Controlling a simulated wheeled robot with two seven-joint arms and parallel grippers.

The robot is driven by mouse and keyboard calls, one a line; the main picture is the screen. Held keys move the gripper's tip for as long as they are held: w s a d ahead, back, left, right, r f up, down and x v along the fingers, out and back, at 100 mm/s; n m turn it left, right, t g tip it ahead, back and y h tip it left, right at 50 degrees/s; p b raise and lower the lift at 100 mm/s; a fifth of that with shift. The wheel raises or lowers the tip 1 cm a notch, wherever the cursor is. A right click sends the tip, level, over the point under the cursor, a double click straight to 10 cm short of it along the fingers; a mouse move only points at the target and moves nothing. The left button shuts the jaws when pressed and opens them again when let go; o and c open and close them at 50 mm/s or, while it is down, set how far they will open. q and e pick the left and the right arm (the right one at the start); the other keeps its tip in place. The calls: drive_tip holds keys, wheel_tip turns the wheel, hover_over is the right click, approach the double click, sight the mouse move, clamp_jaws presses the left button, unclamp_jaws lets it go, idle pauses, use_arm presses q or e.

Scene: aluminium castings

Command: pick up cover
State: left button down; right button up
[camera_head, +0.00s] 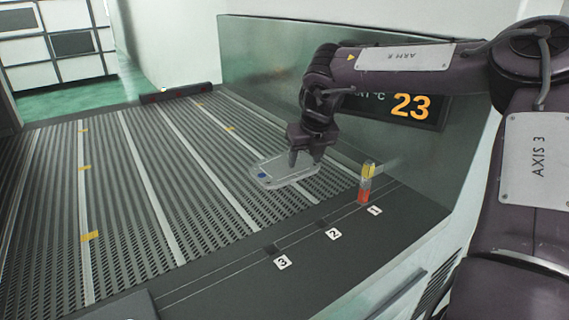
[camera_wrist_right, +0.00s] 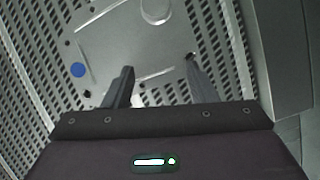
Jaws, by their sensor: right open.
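The cover (camera_head: 282,171) is a flat, light grey metal plate with a blue dot. It lies on the ribbed, perforated surface near the right side in the head view. It also fills the upper middle of the right wrist view (camera_wrist_right: 130,45), with a round boss at its top edge. My right gripper (camera_head: 304,162) is open, pointing down over the cover's right part. In the right wrist view its two fingers (camera_wrist_right: 158,82) are apart, with plate surface between them. Whether the fingers touch the cover cannot be told. My left gripper is in neither view.
A red and yellow stack light (camera_head: 366,184) stands right of the cover, near the tag 1. Tags 2 and 3 (camera_head: 282,262) mark the dark front ledge. A metal back panel with a display (camera_head: 400,108) rises behind. The ribbed surface (camera_head: 120,200) to the left is clear.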

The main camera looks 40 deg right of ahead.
sight(298, 162)
drive_tip(key=shift+w+d, duration=0.25)
drive_tip(key=shift+w, duration=0.3)
drive_tip(key=shift+w+d, duration=0.25)
drive_tip(key=shift+w, duration=0.35)
drive_tip(key=shift+w+d+r+p, duration=0.15)
drive_tip(key=shift+w+p, duration=0.1)
drive_tip(key=shift+p, duration=0.15)
drive_tip(key=w, duration=0.1)
drive_tip(key=w+d+p, duration=0.1)
drive_tip(key=w, duration=0.2)
drive_tip(key=shift+d+f+p, duration=0.25)
drive_tip(key=shift+p, duration=0.15)
drive_tip(key=shift+w+f, duration=0.1)
drive_tip(key=shift+f, duration=0.4)
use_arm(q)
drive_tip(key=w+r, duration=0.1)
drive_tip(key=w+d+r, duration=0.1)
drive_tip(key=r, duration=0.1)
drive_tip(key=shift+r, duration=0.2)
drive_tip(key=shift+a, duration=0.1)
use_arm(e)
drive_tip(key=shift+c, duration=0.3)
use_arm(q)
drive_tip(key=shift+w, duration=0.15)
use_arm(e)
clamp_jaws()
